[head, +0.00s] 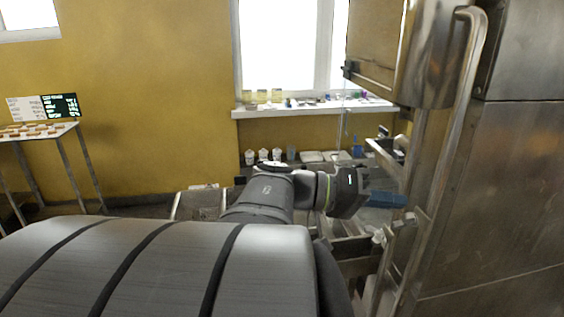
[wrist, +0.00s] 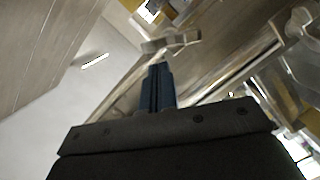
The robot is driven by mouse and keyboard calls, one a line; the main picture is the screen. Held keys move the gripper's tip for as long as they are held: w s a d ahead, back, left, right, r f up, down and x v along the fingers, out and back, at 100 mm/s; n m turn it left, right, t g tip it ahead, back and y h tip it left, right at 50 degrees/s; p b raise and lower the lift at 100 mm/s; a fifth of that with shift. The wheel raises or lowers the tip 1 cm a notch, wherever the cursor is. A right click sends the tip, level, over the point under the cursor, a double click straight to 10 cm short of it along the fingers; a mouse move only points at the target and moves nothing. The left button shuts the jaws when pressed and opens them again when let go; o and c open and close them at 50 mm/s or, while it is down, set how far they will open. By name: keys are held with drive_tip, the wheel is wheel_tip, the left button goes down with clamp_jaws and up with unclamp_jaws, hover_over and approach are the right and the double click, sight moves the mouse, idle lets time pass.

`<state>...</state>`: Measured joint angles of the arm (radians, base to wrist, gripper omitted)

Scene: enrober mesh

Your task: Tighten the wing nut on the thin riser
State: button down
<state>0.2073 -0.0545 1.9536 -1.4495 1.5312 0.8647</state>
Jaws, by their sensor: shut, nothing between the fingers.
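In the wrist view, the two dark blue fingers of my gripper (wrist: 160,70) are shut together, with nothing between them. A small metal fitting (wrist: 172,42) lies just beyond the fingertips, apart from them as far as I can tell; I cannot tell whether it is the wing nut. In the head view, a thin upright metal riser (head: 408,250) stands beside the steel cabinet. A metal fitting (head: 405,220) sits on it, too small to make out as a wing nut.
A tall steel cabinet (head: 510,190) with a long bar handle (head: 466,90) fills the right side. A windowsill (head: 310,108) holds small jars. A side table (head: 45,133) stands far left.

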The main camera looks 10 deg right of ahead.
drive_tip(key=shift+s+f, duration=0.2)
drive_tip(key=shift+s, duration=0.15)
drive_tip(key=shift+s+r+m+t+y, duration=0.15)
drive_tip(key=shift+s+m+t, duration=0.15)
drive_tip(key=shift+m, duration=0.6)
drive_tip(key=shift+s+f+m+t+y, duration=0.1)
drive_tip(key=shift+s+m+t+y, duration=0.2)
drive_tip(key=shift+m, duration=0.6)
drive_tip(key=shift+s, duration=0.3)
idle(0.7)
drive_tip(key=shift+w+r, duration=0.1)
drive_tip(key=shift+r, duration=0.05)
idle(0.4)
